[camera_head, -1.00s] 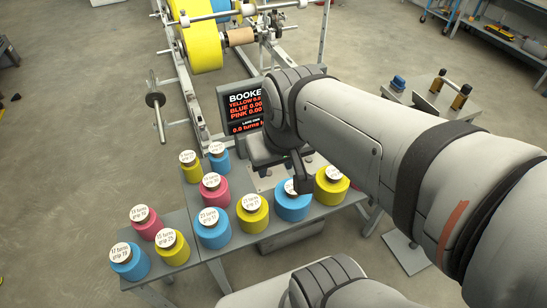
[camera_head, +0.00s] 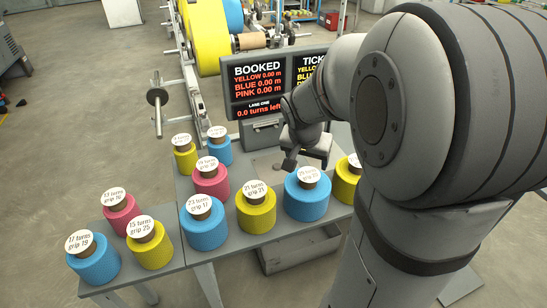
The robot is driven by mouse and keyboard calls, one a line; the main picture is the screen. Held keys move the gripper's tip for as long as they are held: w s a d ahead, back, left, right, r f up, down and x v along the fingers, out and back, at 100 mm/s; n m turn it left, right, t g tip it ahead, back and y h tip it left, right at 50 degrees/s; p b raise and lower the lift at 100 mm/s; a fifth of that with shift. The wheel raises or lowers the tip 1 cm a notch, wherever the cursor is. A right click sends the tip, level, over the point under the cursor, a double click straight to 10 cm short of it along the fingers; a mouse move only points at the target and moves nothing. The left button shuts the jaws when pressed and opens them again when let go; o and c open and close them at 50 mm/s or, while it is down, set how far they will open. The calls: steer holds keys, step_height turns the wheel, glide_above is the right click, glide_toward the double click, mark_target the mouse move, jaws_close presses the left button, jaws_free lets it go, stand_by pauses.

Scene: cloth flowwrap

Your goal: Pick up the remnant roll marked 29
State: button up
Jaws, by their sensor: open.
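Several short rolls with round white labels stand upright on the grey tables. I cannot surely read 29 on any label. The large blue roll (camera_head: 306,200) at the right of the front row has a label too blurred to read surely. The yellow roll (camera_head: 344,184) right of it is partly hidden by my arm, label included. Clearer labels are on the blue roll marked 23 turns (camera_head: 203,230) and the yellow roll marked 21 turns (camera_head: 256,214). My gripper (camera_head: 303,160) is open and empty, just behind and above the large blue roll in the picture.
Pink (camera_head: 210,182), yellow (camera_head: 186,160) and blue (camera_head: 219,151) rolls stand behind the front row. A lower table at left holds blue (camera_head: 96,264), yellow (camera_head: 152,250) and pink (camera_head: 121,217) rolls. A display (camera_head: 259,86) reading BOOKED stands behind. My arm fills the right.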

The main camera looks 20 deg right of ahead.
steer(key=b, duration=0.2)
glide_above(309, 174)
steer(key=s+a, duration=0.2)
steer(key=shift+m, duration=0.3)
steer(key=f, duration=0.4)
steer(key=shift+s+f, duration=0.15)
steer(key=shift+s, duration=0.05)
steer(key=b+x, duration=0.1)
steer(key=x, duration=0.6)
steer(key=shift+w+d+f, duration=0.1)
steer(key=shift+w+d, duration=0.05)
steer(key=shift+w, duration=0.05)
steer(key=shift+c, duration=0.3)
steer(key=c, duration=1.4)
